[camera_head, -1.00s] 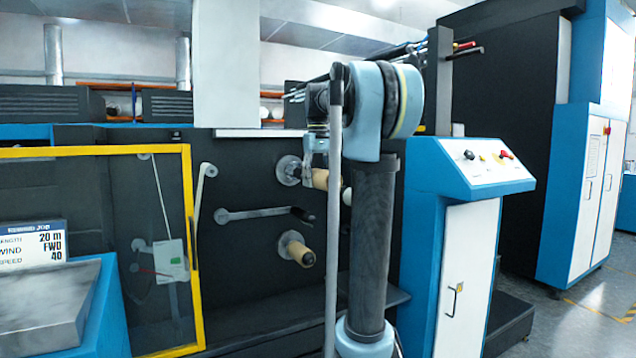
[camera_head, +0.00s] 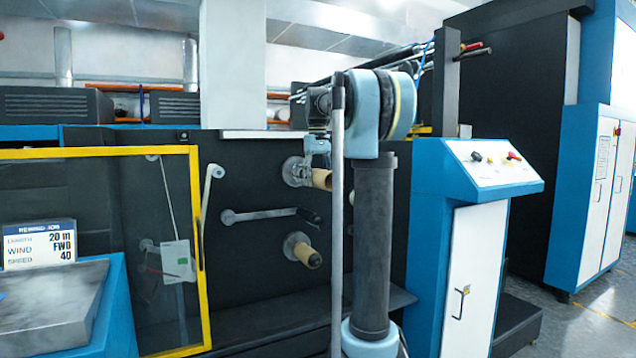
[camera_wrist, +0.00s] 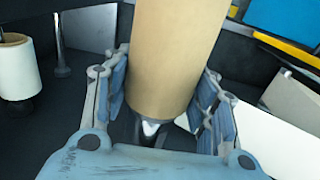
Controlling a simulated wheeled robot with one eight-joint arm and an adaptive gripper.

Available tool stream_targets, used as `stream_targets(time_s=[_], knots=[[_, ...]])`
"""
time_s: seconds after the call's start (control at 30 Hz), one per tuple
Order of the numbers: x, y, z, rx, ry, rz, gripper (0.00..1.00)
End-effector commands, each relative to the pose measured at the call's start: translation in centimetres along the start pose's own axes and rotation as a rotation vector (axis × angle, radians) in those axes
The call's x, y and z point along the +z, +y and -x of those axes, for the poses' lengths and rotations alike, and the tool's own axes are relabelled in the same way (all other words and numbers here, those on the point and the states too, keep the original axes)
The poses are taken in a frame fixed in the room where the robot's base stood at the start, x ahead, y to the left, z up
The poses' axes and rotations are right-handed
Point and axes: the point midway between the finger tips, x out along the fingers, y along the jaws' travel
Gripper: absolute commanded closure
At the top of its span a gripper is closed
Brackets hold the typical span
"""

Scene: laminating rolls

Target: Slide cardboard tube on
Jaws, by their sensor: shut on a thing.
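A tan cardboard tube (camera_wrist: 170,65) fills the middle of the wrist view. My gripper (camera_wrist: 165,105) is shut on it, with one blue-grey padded finger on each side. A small white-and-dark tip (camera_wrist: 150,127) shows at the tube's lower end; I cannot tell whether the tube is around it. In the head view the held tube (camera_head: 322,179) is beside the upper flange (camera_head: 293,171) on the dark machine face, and my gripper (camera_head: 317,158) is above it. The fingers and the pole partly hide the upper shaft. A lower spindle (camera_head: 303,250) carries a tan core.
A white roll (camera_wrist: 16,68) stands at the left in the wrist view. A roller arm (camera_head: 265,215) lies between the two spindles. A yellow-framed guard (camera_head: 197,240) stands to the left, and a blue control console (camera_head: 480,185) to the right.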

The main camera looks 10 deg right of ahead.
Motion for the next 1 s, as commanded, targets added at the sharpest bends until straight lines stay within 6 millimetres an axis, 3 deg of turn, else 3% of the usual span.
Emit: stream_targets(time_s=[1.0], knots=[[-5.0, 0.0, -0.1, 0.0, 0.001, 0.0, 0.75]])
